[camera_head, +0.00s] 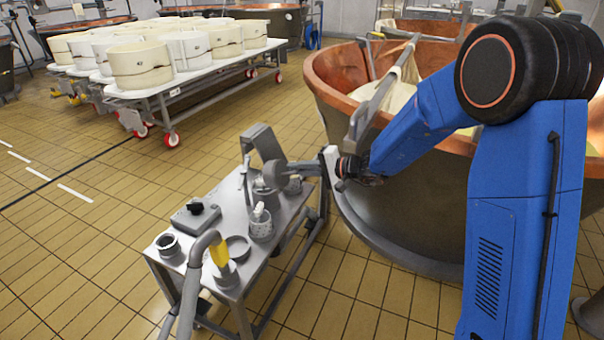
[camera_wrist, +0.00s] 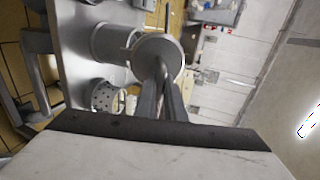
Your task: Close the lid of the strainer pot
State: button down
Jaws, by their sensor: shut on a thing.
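The strainer pot is a grey metal cylinder (camera_head: 264,198) at the far right part of the small table, and its side shows in the wrist view (camera_wrist: 112,42). Its round grey lid (camera_head: 273,177) stands tilted at the top of the pot, with its disc face turned toward my wrist camera (camera_wrist: 152,50). My gripper (camera_head: 293,169) reaches in from the right. In the wrist view its two fingers (camera_wrist: 164,78) come together at the lid and are shut on it. The exact contact point and the pot's mouth are partly hidden.
A perforated cup (camera_head: 261,229) holding a white item stands close to the pot. A grey angular stand (camera_head: 264,146) is behind it. A scale-like box (camera_head: 195,216), a dark-mouthed cup (camera_head: 168,245) and a yellow-handled tool (camera_head: 219,252) share the table. A copper vat (camera_head: 335,85) stands right.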

jog(key=shift+w+a+r, duration=0.15)
jog(key=shift+a+r, duration=0.1)
jog(key=shift+a, duration=0.2)
jog(key=c, duration=1.8)
grip_release()
jog(key=shift+c, duration=0.2)
jog(key=v, duration=1.7)
jog(key=shift+d, duration=0.25)
